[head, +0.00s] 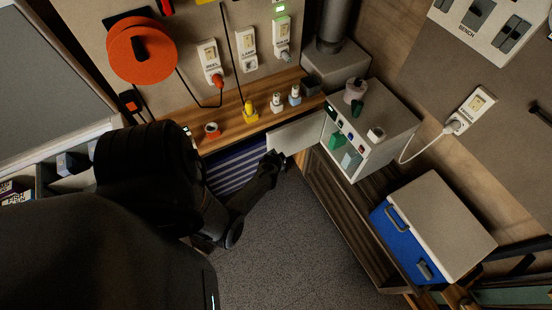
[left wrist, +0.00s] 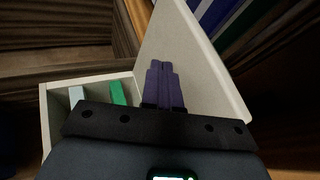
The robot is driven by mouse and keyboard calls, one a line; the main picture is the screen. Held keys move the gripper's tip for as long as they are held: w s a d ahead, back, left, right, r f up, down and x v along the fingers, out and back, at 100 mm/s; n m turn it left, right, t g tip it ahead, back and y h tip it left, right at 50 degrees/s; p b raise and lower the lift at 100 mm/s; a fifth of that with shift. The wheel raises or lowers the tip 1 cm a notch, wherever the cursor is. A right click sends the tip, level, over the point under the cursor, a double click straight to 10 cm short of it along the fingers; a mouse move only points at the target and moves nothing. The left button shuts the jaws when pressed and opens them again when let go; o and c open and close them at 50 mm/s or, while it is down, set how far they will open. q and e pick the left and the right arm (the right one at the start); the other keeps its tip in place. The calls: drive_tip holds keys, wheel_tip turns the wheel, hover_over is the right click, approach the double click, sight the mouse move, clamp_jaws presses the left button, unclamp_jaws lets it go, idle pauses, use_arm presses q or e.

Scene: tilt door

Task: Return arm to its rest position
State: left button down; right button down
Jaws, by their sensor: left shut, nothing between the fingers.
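My left gripper (head: 276,157) reaches in from the left in the head view, with its tip by the pale door panel (head: 296,134). The door stands open, out to the left of the small grey-white cabinet (head: 385,120). In the left wrist view the two dark purple fingers (left wrist: 164,84) are shut together and empty. The door (left wrist: 185,40) fills the view behind them; I cannot tell whether they touch it. The open cabinet (left wrist: 48,128) shows a green item (left wrist: 118,92) and a light blue item (left wrist: 76,96) inside. My right gripper is not in view.
A wooden shelf (head: 235,127) with small bottles runs along the back wall. A blue and white cooler box (head: 445,220) stands at the right. An orange reel (head: 142,50) hangs at upper left. Carpeted floor (head: 285,250) lies open below the gripper.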

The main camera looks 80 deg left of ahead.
use_arm(q)
drive_tip(key=s+d+r+p, duration=0.2)
drive_tip(key=s+r, duration=0.3)
drive_tip(key=w+d+r+m+t+h, duration=0.1)
drive_tip(key=w+d+r+m+t, duration=0.2)
drive_tip(key=w+d+r+m, duration=0.55)
drive_tip(key=d+r+h, duration=0.2)
drive_tip(key=d+r, duration=0.4)
drive_tip(key=d, duration=0.3)
drive_tip(key=s+d+r+h, duration=0.1)
drive_tip(key=d+r+h, duration=0.1)
drive_tip(key=d+r, duration=0.5)
drive_tip(key=d+r+h, duration=0.2)
drive_tip(key=d+r, duration=0.2)
drive_tip(key=d, duration=0.7)
wheel_tip(320, 180, up, 24)
drive_tip(key=s+n+g+p, duration=0.2)
drive_tip(key=s+p, duration=0.1)
drive_tip(key=p, duration=2)
drive_tip(key=shift+d+r, duration=0.15)
drive_tip(key=shift+d, duration=0.1)
